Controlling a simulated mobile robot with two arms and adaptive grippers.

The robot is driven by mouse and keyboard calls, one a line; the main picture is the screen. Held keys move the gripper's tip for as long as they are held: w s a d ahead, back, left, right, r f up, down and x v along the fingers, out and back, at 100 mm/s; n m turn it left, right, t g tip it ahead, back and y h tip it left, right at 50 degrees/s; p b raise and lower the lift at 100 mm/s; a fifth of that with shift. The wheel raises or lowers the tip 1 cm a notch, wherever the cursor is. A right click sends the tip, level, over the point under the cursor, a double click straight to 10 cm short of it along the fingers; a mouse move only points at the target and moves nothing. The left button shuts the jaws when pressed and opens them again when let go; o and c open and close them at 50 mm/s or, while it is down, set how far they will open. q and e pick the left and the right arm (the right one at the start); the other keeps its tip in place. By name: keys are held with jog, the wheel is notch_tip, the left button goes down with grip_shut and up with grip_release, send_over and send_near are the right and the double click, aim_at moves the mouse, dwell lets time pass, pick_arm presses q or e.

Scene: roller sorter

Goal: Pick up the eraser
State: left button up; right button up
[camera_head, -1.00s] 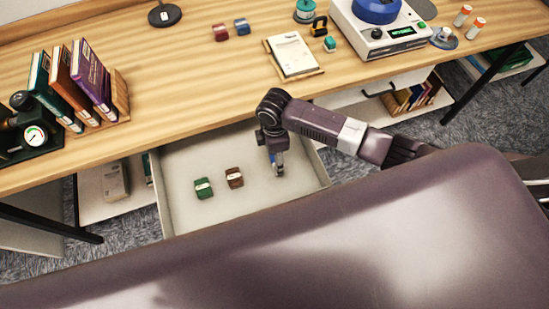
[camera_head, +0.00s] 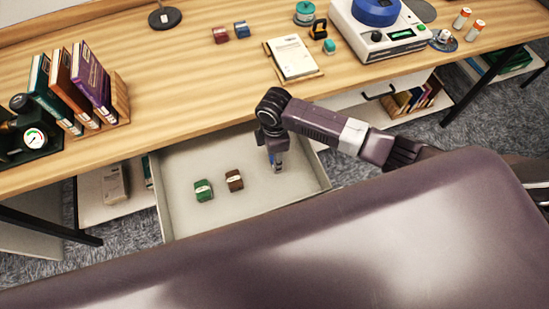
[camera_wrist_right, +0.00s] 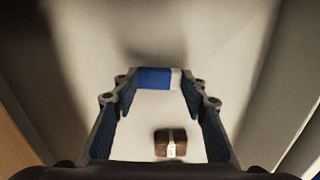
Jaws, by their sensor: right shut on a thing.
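The eraser (camera_wrist_right: 155,78), a blue block with a white end, lies between the fingertips of my right gripper (camera_wrist_right: 157,84) in the right wrist view. The gripper is shut on it. In the head view my right gripper (camera_head: 277,165) points down into the open drawer (camera_head: 180,222), near its right side. There the eraser is small and mostly merged with the fingers, so its height above the drawer floor is hard to tell. My left gripper is not in view.
A brown block (camera_head: 234,180) and a green block (camera_head: 203,190) lie in the drawer, left of my gripper; the brown one also shows in the right wrist view (camera_wrist_right: 170,143). The desk above holds books (camera_head: 92,80), a notepad (camera_head: 292,57) and a white device (camera_head: 375,42).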

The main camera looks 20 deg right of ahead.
notch_tip(320, 180, up, 19)
jog(key=b, duration=0.1)
jog(key=o, duration=0.4)
jog(key=c, duration=0.4)
jog(key=shift+o, duration=0.2)
